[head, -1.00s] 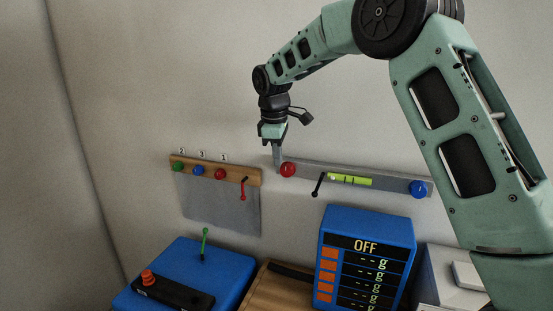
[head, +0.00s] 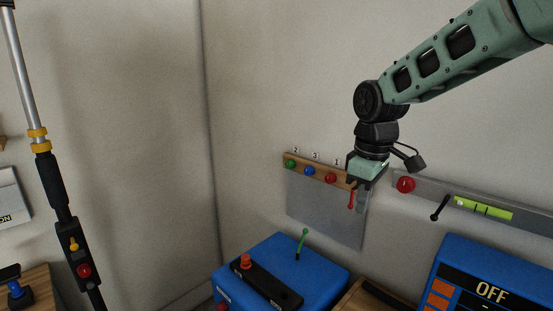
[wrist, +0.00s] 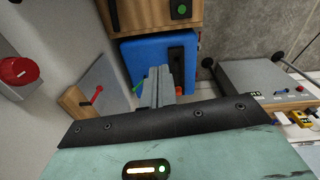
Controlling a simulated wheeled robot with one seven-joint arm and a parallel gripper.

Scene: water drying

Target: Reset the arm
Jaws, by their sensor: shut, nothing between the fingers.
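My gripper (head: 361,196) is at the end of my green arm in the head view, in front of the wall panel at the right end of its wooden strip. In the wrist view its fingers (wrist: 161,88) are together with nothing between them. The red lever (head: 351,200) is beside the fingers in the head view; I cannot tell whether they touch. In the wrist view the red lever (wrist: 94,97) stands apart, left of the fingers.
The wall panel (head: 324,211) has green, blue and red knobs. A rail (head: 429,192) with a red knob (head: 405,185) is to the right. Below are a blue box (head: 320,276) with a green lever (head: 303,243) and an OFF display unit (head: 490,270). A pole (head: 55,190) stands left.

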